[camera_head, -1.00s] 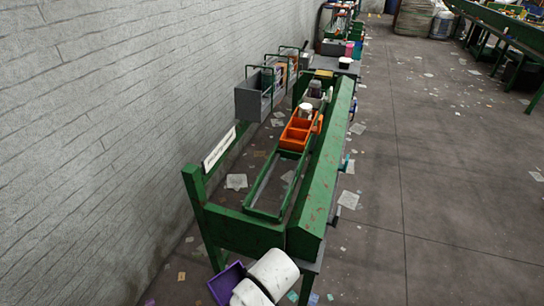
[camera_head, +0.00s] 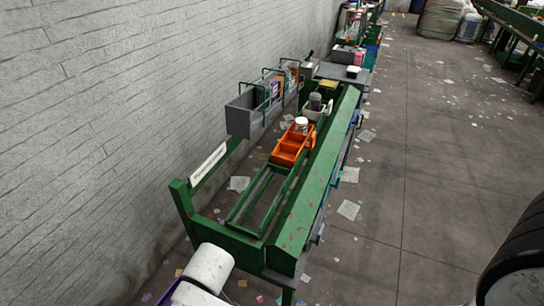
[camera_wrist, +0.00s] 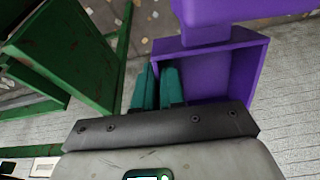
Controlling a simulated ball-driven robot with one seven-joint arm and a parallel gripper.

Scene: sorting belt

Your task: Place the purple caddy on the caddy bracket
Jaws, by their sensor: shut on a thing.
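The purple caddy (camera_wrist: 247,75) fills the upper right of the wrist view. My gripper (camera_wrist: 158,72) has teal fingers that are close together at the caddy's left side, shut on it. The exact contact is partly hidden. In the head view only a purple sliver of the caddy (camera_head: 173,293) shows at the bottom edge, behind my white arm. The caddy bracket appears to be the green rectangular frame (camera_head: 245,230) on the green stand. Its near section is empty. The caddy is off the stand's near end, apart from the bracket.
A grey bin (camera_head: 239,120) hangs along the wall side. Green stand parts (camera_wrist: 85,85) show left in the wrist view. The floor at right is open, with scattered litter.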

